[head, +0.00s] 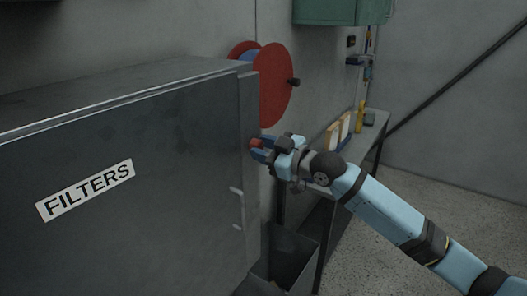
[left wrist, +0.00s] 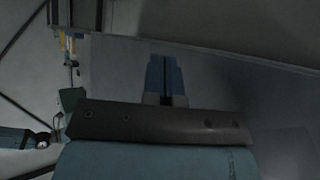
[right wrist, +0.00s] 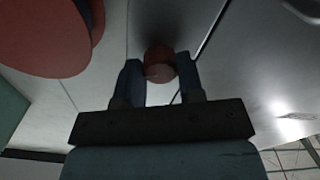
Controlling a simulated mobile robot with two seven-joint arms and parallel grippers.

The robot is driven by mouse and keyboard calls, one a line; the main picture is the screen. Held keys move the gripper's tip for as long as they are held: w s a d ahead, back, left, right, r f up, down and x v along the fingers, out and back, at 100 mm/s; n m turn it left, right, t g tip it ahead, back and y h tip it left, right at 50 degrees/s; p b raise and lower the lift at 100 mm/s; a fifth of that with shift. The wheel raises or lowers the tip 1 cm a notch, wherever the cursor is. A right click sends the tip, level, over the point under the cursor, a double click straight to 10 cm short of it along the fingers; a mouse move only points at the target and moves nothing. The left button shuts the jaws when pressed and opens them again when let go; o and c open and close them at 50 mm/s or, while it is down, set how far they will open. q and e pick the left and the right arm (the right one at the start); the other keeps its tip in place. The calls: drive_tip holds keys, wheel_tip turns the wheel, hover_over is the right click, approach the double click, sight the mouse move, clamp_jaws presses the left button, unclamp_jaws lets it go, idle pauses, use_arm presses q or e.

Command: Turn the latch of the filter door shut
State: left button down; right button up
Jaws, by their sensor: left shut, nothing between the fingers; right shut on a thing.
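The grey filter door (head: 120,190) with a "FILTERS" label fills the left of the head view and looks closed against its cabinet. The latch, a small red knob (head: 257,142), is at the door's right edge. My right gripper (head: 263,149) is shut on this knob; in the right wrist view the fingers (right wrist: 161,80) stand on both sides of the round red latch (right wrist: 159,62). How far the latch is turned cannot be told. My left gripper (left wrist: 164,78) shows only in the left wrist view, fingers together and empty.
Red discs (head: 275,85) on the wall stand just above the latch. An open grey bin (head: 290,258) is below my right gripper. A bench (head: 372,133) with several small items runs along the wall behind. A green cabinet (head: 325,12) hangs above. The floor at right is clear.

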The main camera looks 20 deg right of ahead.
drive_tip(key=shift+n, duration=1)
drive_tip(key=n+p, duration=0.1)
drive_tip(key=n, duration=0.1)
drive_tip(key=shift+r+n, duration=0.15)
drive_tip(key=shift+n, duration=0.25)
drive_tip(key=n+p, duration=0.2)
drive_tip(key=n, duration=0.2)
drive_tip(key=n+p, duration=0.1)
drive_tip(key=n, duration=0.2)
drive_tip(key=shift+n+p, duration=0.4)
drive_tip(key=shift+n, duration=0.3)
drive_tip(key=o, duration=0.9)
